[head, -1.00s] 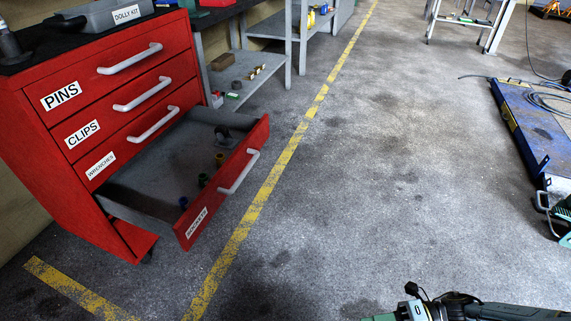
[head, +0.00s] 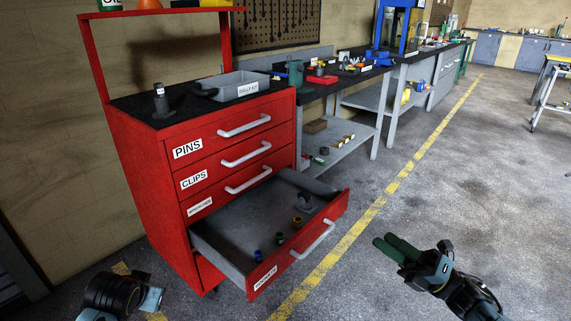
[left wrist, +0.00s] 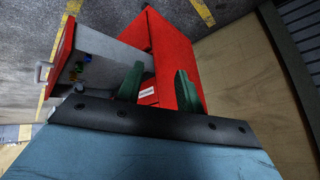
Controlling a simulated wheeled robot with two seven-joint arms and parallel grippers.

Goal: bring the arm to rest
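My right gripper (head: 383,240) is over the open floor in the head view, to the right of the red cabinet. Its two green fingers lie close together with nothing visible between them; whether they touch is unclear. My left arm shows at the lower left of the head view, in front of the cabinet's left side, with its fingers out of sight there. In the left wrist view my left gripper (left wrist: 158,85) has its two green fingers apart, with no object between them. The red cabinet (left wrist: 177,45) shows beyond the fingers.
A grey dolly kit tray (head: 228,90) stands on top. A workbench (head: 345,85) runs along the wall behind.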

